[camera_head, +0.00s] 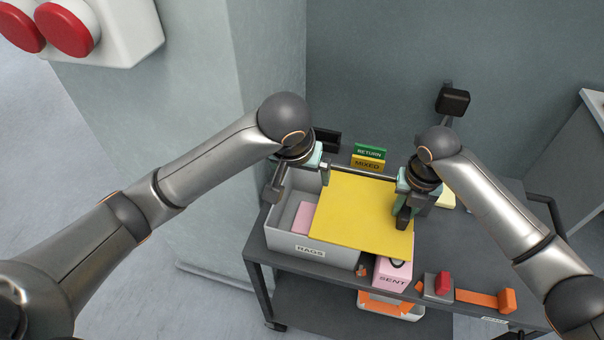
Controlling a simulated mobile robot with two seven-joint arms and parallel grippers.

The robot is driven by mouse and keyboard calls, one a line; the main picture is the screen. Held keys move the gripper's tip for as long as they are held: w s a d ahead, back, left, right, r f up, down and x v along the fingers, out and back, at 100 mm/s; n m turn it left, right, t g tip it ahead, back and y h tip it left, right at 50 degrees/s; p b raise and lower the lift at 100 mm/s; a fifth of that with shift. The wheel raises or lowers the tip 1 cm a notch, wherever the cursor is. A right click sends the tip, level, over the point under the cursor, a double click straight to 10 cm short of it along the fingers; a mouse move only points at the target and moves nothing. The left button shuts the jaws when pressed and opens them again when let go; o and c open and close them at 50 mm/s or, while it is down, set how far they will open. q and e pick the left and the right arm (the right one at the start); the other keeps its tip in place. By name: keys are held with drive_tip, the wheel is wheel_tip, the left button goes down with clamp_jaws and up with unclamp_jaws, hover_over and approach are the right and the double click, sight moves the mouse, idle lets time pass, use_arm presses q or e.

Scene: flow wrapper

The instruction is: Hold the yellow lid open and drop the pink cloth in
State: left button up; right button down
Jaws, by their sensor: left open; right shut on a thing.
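The yellow lid (362,211) is a flat panel that covers the right part of the grey bin labelled RAGS (286,242) and reaches past its right side. My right gripper (403,220) is at the lid's right edge, shut on it; its fingertips are partly hidden. The left part of the bin is uncovered. A pink cloth (303,217) lies inside there, partly hidden by the lid.
A pink box labelled SENT (392,274) stands right of the bin, partly under the lid. A red-button device (442,284) and an orange piece (480,298) lie further right. RETURN (369,152) and MIXED (367,164) signs stand behind. The cart's right top is mostly clear.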

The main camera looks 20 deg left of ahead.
sight(359, 207)
drive_tip(key=shift+w+a+r, duration=0.1)
drive_tip(key=shift+a, duration=1.95)
drive_tip(key=shift+a+b, duration=0.45)
drive_tip(key=shift+a, duration=2.4)
drive_tip(key=c, duration=0.6)
unclamp_jaws()
wheel_tip(359, 207, up, 12)
drive_tip(key=s, duration=0.1)
drive_tip(key=shift+s+r+b, duration=0.15)
drive_tip(key=shift+s+b, duration=0.2)
